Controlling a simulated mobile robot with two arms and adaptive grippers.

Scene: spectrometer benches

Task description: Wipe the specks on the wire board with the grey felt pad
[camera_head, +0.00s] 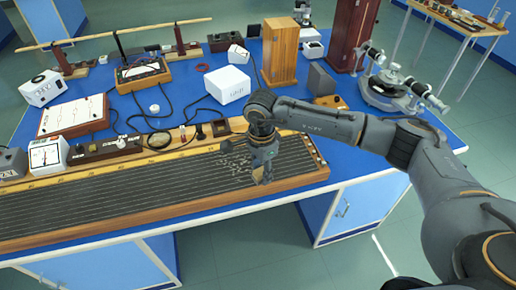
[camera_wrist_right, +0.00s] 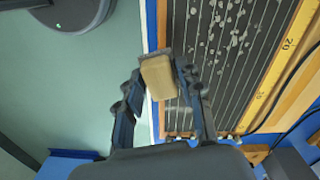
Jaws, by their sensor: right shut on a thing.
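The wire board (camera_head: 110,229) is a long wooden frame with many parallel wires, along the front of the blue bench. Pale specks (camera_head: 232,166) lie scattered near its right end; they also show as light blotches in the wrist view (camera_wrist_right: 228,38). My right gripper (camera_head: 263,172) is over the right end of the board, just right of the specks. In the wrist view its fingers are shut on a tan block with a dark grey edge, the felt pad (camera_wrist_right: 158,78). Whether the pad touches the board I cannot tell. My left gripper is out of view.
A dark knob-like piece and small box (camera_head: 215,128) sit at the board's back edge, near my gripper. A white box (camera_head: 228,84), a wooden block (camera_head: 281,55) and a spectrometer (camera_head: 392,88) stand farther back. Cables run behind the board. The bench's front edge is close.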

